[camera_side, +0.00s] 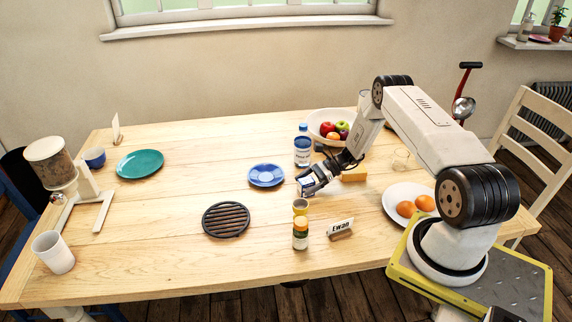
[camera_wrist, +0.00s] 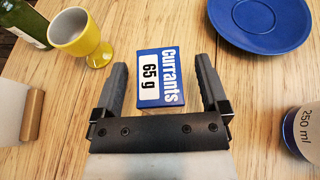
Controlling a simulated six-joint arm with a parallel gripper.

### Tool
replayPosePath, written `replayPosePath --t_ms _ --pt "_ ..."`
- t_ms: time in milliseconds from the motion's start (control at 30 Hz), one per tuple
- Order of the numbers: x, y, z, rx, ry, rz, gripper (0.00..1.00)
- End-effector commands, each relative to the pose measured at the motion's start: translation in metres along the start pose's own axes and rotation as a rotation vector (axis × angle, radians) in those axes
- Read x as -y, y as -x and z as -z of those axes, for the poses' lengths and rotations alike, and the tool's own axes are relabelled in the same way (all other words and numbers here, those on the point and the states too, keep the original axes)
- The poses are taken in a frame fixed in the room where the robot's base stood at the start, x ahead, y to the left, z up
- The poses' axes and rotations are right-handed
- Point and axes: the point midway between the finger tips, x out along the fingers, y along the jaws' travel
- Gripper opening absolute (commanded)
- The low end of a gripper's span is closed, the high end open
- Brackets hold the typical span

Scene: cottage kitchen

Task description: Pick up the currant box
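The currant box (camera_wrist: 161,78) is a small blue and white carton marked "CURRANTS 65 g". In the wrist view it lies on the wooden table between the two fingers of my gripper (camera_wrist: 161,65). My gripper is open, with a gap showing on each side of the box, wider on the right. The far end of the box extends a little past the fingertips. In the side view my gripper (camera_side: 308,187) is low over the middle of the table, and the box is mostly hidden by it.
A yellow egg cup (camera_wrist: 77,34) stands just left of the left finger in the wrist view. A blue saucer (camera_wrist: 262,22) is at upper right, a round container (camera_wrist: 302,132) at right. In the side view, a small bottle (camera_side: 300,235), name card (camera_side: 341,228) and black trivet (camera_side: 226,219) are nearby.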

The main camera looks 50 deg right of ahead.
Motion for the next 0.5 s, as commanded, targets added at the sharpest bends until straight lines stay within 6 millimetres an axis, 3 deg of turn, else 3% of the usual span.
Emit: replayPosePath --t_ms 33,200,300,500 --pt "0.0001 0.0001 -0.0001 0.000 0.000 0.000 0.81" --pt "0.0001 0.0002 -0.0001 0.000 0.000 0.000 0.27" --pt "0.0001 0.0002 -0.0001 0.000 0.000 0.000 0.00" --pt "0.0002 0.0002 -0.0002 0.000 0.000 0.000 0.00"
